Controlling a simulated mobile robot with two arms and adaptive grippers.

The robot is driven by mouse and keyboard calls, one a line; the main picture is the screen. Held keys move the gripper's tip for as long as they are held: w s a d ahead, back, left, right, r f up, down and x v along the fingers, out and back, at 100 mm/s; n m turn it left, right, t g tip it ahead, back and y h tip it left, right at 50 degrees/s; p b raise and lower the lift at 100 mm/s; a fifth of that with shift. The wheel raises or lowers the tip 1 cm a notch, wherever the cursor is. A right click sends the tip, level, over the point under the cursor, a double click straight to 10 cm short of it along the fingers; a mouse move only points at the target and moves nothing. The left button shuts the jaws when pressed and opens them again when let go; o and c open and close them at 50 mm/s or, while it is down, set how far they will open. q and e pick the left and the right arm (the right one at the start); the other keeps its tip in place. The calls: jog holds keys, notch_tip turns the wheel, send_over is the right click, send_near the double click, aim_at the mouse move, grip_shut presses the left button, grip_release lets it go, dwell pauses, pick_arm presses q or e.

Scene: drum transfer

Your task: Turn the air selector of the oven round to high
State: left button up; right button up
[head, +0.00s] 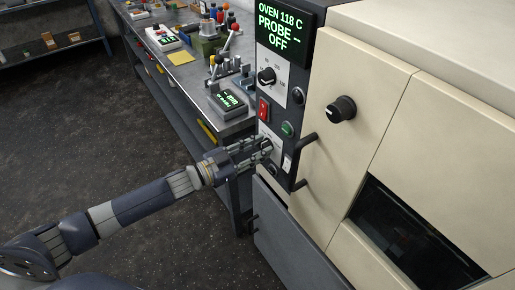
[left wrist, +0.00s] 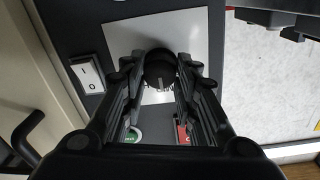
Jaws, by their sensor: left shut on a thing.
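The oven's dark control panel (head: 273,110) stands at the middle of the head view. A black knob on a pale plate low on this panel shows in the left wrist view (left wrist: 160,69); I take it as the air selector. My left gripper (head: 264,146) reaches it from the left. In the left wrist view its two fingers (left wrist: 160,82) are closed on either side of the knob. A pale pointer line on the knob faces the bottom of that view. The plate's markings are not readable. My right gripper is not in view.
Above the held knob are a green button (head: 287,129), a red switch (head: 263,109) and another dial (head: 266,76). A white rocker switch (left wrist: 88,74) sits beside the plate. A cluttered bench (head: 180,75) stands left of the oven.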

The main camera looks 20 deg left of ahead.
pick_arm(q)
jog(key=shift+m, duration=0.3)
jog(key=m, duration=0.4)
jog(key=shift+s+d+m+y, duration=0.1)
jog(key=shift+m+y, duration=0.2)
jog(key=shift+m, duration=2.3)
jog(key=o, duration=1.1)
jog(key=shift+v, duration=6)
